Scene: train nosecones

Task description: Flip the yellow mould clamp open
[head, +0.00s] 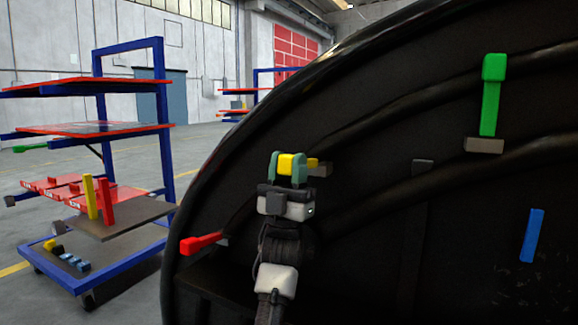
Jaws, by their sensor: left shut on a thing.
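The yellow clamp (292,162) sits on the large black mould (370,190), left of the middle of the head view. Its yellow part points sideways to the right, next to a small grey-brown block (320,169). My left gripper (288,168) comes up from below, and its green fingers are shut on the yellow clamp. The fingers hide part of the clamp. My right gripper is not in view.
A green clamp (491,95) stands upright at the upper right of the mould. A blue clamp (532,235) is at the lower right, and a red clamp (202,243) at the left edge. A blue-framed shelf cart (160,130) stands left.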

